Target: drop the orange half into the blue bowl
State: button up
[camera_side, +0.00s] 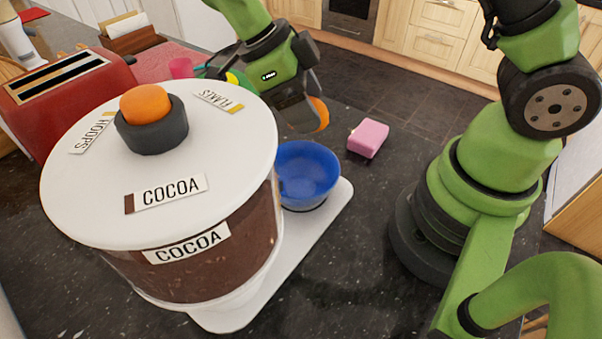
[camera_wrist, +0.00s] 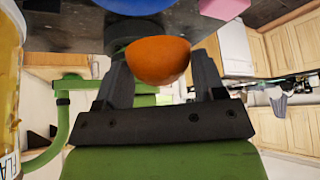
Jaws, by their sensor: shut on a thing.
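The orange half (camera_side: 319,114) is between the fingers of my gripper (camera_side: 308,112), which is shut on it. In the wrist view the orange half (camera_wrist: 158,61) shows its rounded peel between the two dark fingers of my gripper (camera_wrist: 160,70). In the side view my gripper is above and just behind the blue bowl (camera_side: 308,172), near its upper rim. The bowl stands on a white board, and its visible inside looks empty. The cocoa dispenser hides part of its left side. A strip of the blue bowl (camera_wrist: 128,6) shows at the top of the wrist view.
A large cocoa dispenser (camera_side: 190,262) with a white lid stands left of the bowl. A pink block (camera_side: 368,138) lies right of the bowl; a red toaster (camera_side: 68,92) is at the back left. The white board (camera_side: 318,232) has free room in front of the bowl.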

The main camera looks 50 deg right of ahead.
jog(key=shift+f, duration=2.1)
jog(key=o, duration=1)
jog(key=shift+r, duration=0.15)
jog(key=v, duration=0.9)
jog(key=shift+w+r, duration=0.2)
jog(key=shift+r, duration=0.1)
jog(key=shift+a, duration=0.15)
